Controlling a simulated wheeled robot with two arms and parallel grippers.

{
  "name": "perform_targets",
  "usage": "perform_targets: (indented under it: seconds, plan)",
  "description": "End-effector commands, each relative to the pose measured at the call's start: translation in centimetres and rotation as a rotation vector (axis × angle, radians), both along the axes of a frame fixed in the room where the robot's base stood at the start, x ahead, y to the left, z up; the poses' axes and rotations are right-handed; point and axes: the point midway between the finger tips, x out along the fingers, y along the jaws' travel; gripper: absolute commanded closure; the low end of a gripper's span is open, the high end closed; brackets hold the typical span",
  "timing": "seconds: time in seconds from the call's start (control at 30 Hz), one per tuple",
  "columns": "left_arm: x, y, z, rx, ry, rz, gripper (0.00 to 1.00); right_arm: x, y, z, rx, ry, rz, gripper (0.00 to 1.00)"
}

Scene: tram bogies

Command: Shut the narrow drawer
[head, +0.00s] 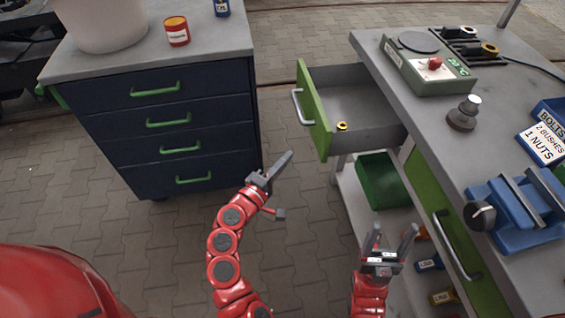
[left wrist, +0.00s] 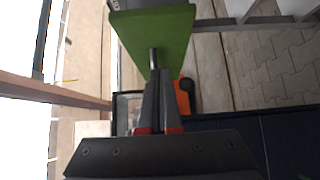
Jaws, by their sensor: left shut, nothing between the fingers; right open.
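The narrow drawer (head: 350,110) is pulled out from the workbench at the upper middle of the head view. It has a green front (head: 314,110) with a pale bar handle (head: 299,107), and a small yellow ring (head: 342,126) lies inside. My left gripper (head: 288,156) is shut and empty, a little in front of and below the drawer front in the head view. In the left wrist view the shut fingers (left wrist: 158,95) point toward the green front (left wrist: 160,32) and its handle (left wrist: 154,60); I cannot tell whether they touch. My right gripper (head: 393,235) is open and empty beside the workbench.
A workbench (head: 455,140) on the right carries a green device (head: 428,65), a blue vise (head: 520,210) and a blue bin (head: 545,140). A wider green drawer (head: 450,240) is below. A dark blue cabinet (head: 105,120) stands left. Paved floor lies between.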

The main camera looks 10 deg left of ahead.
Motion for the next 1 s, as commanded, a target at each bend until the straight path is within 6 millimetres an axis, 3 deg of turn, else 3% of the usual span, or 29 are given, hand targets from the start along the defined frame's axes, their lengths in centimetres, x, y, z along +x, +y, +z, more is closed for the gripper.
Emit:
perform_targets:
  seconds: [0.27, 0.5, 1.0]
  plan:
    - [5.3, -2.8, 0.2, 0.004, -0.002, -0.002, 1.0, 0.0, 0.0, 0.8, 0.0, 0.0, 0.0, 0.34]
    - [6.1, -5.7, 0.0, 0.002, 0.0, 0.002, 1.0, 0.0, 0.0, 1.3, 0.0, 0.0, 0.0, 0.34]
    - [6.3, -6.3, 0.0, 0.002, 0.0, 0.004, 1.0, 0.0, 0.0, 1.3, 0.0, 0.0, 0.0, 0.34]
